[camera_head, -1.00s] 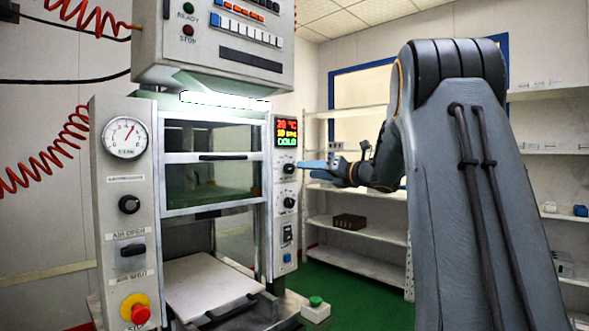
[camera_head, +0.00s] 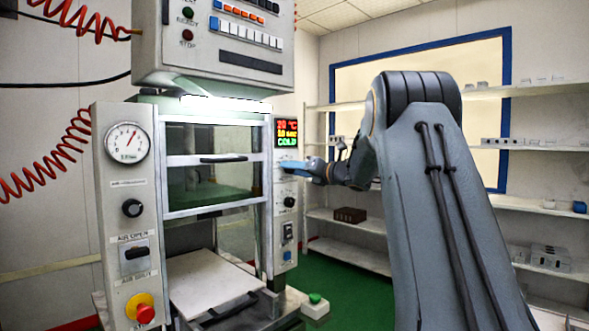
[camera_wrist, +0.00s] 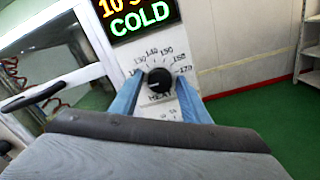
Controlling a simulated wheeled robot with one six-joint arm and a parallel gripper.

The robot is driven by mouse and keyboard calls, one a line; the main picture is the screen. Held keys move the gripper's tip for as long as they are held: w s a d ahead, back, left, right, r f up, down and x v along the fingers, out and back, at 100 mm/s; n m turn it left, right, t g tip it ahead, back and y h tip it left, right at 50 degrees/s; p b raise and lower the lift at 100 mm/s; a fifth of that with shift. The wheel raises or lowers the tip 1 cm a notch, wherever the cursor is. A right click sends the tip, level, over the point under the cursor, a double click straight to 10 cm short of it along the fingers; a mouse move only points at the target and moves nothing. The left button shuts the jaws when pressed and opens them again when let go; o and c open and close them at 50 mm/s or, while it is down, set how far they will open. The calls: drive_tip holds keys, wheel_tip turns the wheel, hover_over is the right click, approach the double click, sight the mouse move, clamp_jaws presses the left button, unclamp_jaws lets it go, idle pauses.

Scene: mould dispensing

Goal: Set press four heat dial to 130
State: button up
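The heat dial (camera_wrist: 160,81) is a round black knob on the press's right-hand panel, with "HEAT" below it and printed temperature numbers around its upper side. Its pale pointer mark is small; I cannot read its setting surely. My gripper (camera_wrist: 160,89) has its two blue fingers apart, one on each side of the knob, with a narrow gap seeming to show on each side. I cannot tell whether they touch it. In the head view my gripper (camera_head: 287,165) is at the panel just below the display and hides the heat dial.
The display (camera_head: 287,133) above the dial reads COLD in green. A second dial (camera_head: 290,202), a switch (camera_head: 288,233) and a blue button sit lower on the panel. The press door (camera_head: 210,158) is left of it. Shelves (camera_head: 345,220) stand behind, with green floor between.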

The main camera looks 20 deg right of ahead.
drive_tip(key=c, duration=0.8)
drive_tip(key=shift+m, duration=0.4)
drive_tip(key=m, duration=1.1)
drive_tip(key=shift+t, duration=0.3)
drive_tip(key=shift+r, duration=0.1)
drive_tip(key=o, duration=1)
drive_tip(key=shift+o, duration=0.2)
drive_tip(key=shift+s, duration=0.1)
